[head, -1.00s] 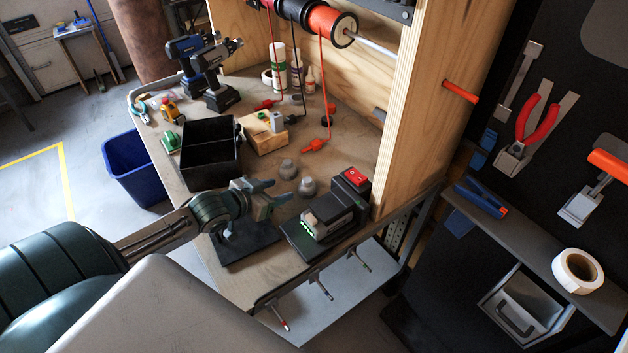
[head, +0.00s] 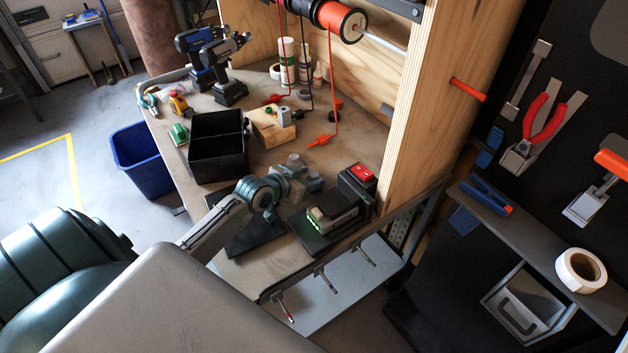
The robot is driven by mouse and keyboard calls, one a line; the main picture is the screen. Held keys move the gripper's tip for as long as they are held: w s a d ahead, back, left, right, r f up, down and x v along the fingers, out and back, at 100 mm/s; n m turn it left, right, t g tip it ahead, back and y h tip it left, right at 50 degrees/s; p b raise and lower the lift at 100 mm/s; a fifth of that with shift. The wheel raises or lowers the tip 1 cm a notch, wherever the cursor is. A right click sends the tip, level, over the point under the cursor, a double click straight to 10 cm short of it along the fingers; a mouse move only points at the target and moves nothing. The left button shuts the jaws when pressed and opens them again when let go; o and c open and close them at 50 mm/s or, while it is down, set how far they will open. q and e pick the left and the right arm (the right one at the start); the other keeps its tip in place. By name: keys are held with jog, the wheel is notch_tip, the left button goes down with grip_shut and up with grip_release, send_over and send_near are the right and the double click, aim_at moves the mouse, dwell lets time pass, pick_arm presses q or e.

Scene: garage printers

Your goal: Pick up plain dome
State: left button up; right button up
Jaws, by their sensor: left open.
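Two small grey domes stand on the wooden bench in the head view. One dome (head: 295,160) is farther back, and the other dome (head: 315,181) is nearer and to the right. I cannot tell from their surfaces which is the plain one. My left gripper (head: 297,184) is open and low over the bench, right beside the domes, and partly covers them. I cannot tell whether its fingers touch either dome. My right gripper is not in view.
A black open box (head: 218,168) stands left of the gripper. A small black printer (head: 333,215) with green lights stands at the front right, near a red switch (head: 362,172). A wooden block (head: 270,130) and orange filament end (head: 322,140) lie behind. A wooden post (head: 425,110) bounds the right.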

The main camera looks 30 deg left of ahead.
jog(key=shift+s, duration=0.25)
pick_arm(q)
jog(key=c, duration=1.1)
jog(key=shift+o, duration=0.2)
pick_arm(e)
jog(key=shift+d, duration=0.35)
pick_arm(q)
jog(key=shift+r, duration=0.15)
